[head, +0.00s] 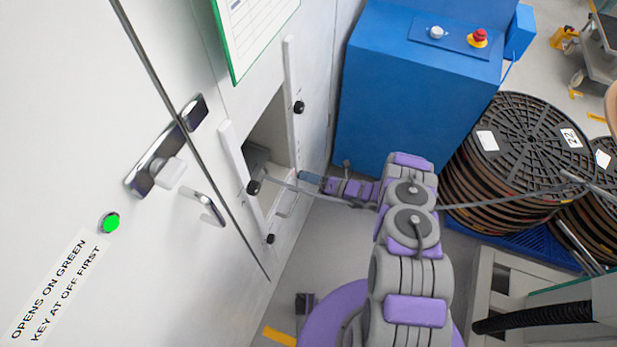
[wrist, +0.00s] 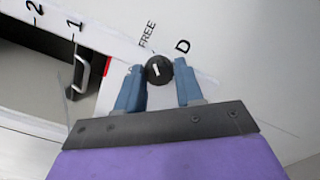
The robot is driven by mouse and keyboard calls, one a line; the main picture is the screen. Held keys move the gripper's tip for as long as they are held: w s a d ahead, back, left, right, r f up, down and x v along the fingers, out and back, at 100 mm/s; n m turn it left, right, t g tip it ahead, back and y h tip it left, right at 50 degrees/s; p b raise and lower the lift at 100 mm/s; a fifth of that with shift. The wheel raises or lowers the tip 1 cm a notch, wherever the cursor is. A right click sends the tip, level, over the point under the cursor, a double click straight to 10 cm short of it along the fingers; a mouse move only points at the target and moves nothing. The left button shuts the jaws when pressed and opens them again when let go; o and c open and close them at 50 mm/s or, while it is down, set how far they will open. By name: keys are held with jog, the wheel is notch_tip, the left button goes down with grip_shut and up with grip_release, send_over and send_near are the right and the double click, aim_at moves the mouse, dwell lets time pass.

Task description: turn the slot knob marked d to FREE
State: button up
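In the wrist view a round black knob (wrist: 159,70) sits on the white panel, with the word FREE above it and the letter D (wrist: 182,46) to its upper right. Its short white line runs nearly up-down, the upper end leaning slightly left, roughly towards FREE. My gripper (wrist: 159,66) has one blue finger on each side of the knob, tips close to its edges. I cannot tell whether both fingers touch it. In the head view my gripper (head: 306,178) is at the cabinet's right face, and the knob there is not clear behind it.
An open slot (head: 268,150) lies left of my gripper, with other black knobs (head: 299,107) around it. A silver door handle (head: 160,160) and a green light (head: 110,222) are on the left. A blue box (head: 415,90) and stacked reels (head: 520,150) stand at right.

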jog(key=o, duration=0.4)
jog(key=p+v, duration=0.2)
jog(key=v, duration=1.5)
jog(key=shift+d, duration=0.2)
